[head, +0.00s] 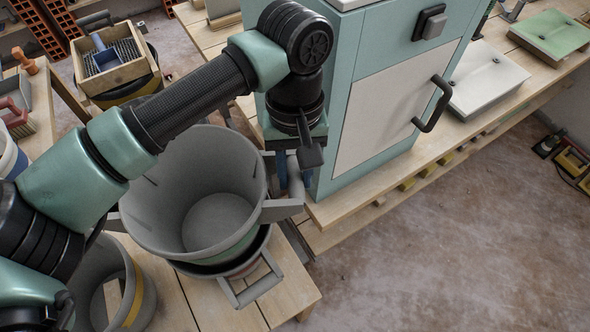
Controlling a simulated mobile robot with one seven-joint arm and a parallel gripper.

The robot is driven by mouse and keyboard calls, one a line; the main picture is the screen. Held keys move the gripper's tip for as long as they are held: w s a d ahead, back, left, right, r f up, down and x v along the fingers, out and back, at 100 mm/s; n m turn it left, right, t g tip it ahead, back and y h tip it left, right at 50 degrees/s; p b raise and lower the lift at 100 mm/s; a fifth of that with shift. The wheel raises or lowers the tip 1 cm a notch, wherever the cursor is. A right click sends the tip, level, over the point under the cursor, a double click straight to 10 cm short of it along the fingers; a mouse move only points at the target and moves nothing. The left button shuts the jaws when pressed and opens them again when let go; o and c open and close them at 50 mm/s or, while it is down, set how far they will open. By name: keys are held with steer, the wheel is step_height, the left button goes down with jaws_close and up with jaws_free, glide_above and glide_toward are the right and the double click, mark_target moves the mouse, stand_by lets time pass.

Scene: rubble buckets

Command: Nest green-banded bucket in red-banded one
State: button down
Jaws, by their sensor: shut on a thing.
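The green-banded bucket (165,215) is grey, open-topped and empty, with a green band low on its outside. My gripper (291,188) is shut on the handle piece at the right of its rim. A second grey bucket (258,290) is directly below it, with its dark rim and front handle showing. Only a sliver of reddish band shows on this lower bucket, so it looks like the red-banded one. The green-banded bucket's bottom is hidden behind that rim and appears at least partly inside. I cannot tell how deep it sits.
A yellow-banded bucket (137,290) stands at the lower left on the wooden bench (285,295). A teal cabinet (385,75) with a black door handle stands close right of my gripper. A wooden sieve (115,70) rests on a bucket behind. Open floor lies at right.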

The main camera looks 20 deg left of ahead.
steer(key=shift+f, duration=0.15)
steer(key=shift+f+b, duration=1.35)
steer(key=shift+b, duration=0.55)
steer(key=c, duration=0.5)
jaws_free()
steer(key=shift+r, duration=0.1)
steer(key=r, duration=0.4)
steer(key=w+r, duration=0.1)
steer(key=r, duration=0.3)
steer(key=r+b, duration=0.1)
steer(key=r, duration=0.3)
steer(key=shift+w+a+r, duration=0.2)
steer(key=shift+r, duration=0.2)
